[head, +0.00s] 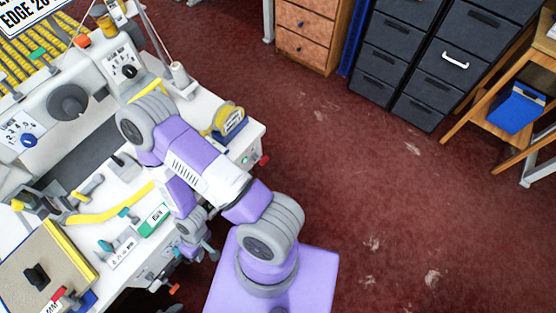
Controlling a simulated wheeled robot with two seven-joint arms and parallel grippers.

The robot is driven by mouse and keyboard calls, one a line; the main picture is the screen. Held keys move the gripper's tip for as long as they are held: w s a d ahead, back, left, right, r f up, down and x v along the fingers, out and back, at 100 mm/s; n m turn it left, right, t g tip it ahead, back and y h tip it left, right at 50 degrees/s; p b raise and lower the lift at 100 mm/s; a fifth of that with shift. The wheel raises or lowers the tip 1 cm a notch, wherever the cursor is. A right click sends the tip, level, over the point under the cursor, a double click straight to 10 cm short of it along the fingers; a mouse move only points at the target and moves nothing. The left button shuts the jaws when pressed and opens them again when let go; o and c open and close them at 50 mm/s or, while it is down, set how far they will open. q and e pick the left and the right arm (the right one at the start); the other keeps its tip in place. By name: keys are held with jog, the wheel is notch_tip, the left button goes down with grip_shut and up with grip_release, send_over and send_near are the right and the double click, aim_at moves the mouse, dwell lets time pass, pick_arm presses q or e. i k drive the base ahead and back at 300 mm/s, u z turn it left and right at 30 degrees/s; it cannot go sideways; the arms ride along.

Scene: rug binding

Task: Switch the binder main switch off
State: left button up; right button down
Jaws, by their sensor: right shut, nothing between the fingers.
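The binder (75,105) is a white machine on a white table at the left of the head view. It carries a black dial (67,102), a blue knob (28,140) and a black knob on a white plate (128,71). I cannot tell which control is the main switch. My right gripper (197,252) is shut and empty, low by the table's front edge, partly hidden by my purple arm. I cannot tell whether it touches anything. My left gripper is out of view.
A yellow tape roll in a blue holder (230,120) and a white thread cone (181,78) stand on the table. A bound rug piece (50,265) lies at lower left. Dark drawer cabinets (425,60) and a wooden stand (480,105) are at back right. Red floor between is clear.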

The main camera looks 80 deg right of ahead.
aim_at(262, 161)
jog(key=z, duration=4.25)
jog(key=i, duration=0.9)
jog(key=u, duration=1.85)
